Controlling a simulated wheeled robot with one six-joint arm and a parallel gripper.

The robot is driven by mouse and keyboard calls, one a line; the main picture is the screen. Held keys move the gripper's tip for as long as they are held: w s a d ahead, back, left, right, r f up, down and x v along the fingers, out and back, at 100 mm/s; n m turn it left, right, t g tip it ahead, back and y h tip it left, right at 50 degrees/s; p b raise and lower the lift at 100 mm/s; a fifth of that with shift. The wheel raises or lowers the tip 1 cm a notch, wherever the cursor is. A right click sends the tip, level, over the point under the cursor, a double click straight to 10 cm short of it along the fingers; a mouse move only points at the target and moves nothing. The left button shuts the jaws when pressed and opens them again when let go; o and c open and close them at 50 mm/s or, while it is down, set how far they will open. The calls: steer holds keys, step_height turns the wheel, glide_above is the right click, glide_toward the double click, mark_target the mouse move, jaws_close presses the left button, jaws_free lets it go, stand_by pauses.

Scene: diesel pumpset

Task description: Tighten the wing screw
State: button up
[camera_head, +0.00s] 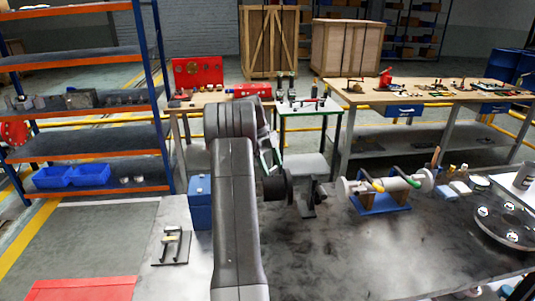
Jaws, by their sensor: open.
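My arm rises from the bottom of the head view and bends over near the small tables. Its dark end, which seems to be my gripper (311,195), points right over the grey bench. It looks open, with nothing seen between the fingers. Right of it, a pale horizontal cylinder (400,183) lies on a blue stand (383,202), with a yellow lever (374,184) and a green-ended lever (412,181) on it. A gap separates my gripper from the cylinder. I cannot make out the wing screw for sure.
The grey bench top (350,250) is clear in front of the stand. A round metal flange (507,222) lies at the right. A blue box (201,204) and a small metal fixture (173,244) are left of my arm. Shelves (85,140) stand farther left.

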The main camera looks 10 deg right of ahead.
steer(key=p+v, duration=0.3)
steer(key=v, duration=1)
steer(key=shift+r, duration=0.3)
steer(key=shift+f, duration=0.15)
steer(key=b+x, duration=0.3)
steer(key=x, duration=1)
steer(key=shift+s+f, duration=0.1)
steer(key=shift+f, duration=0.2)
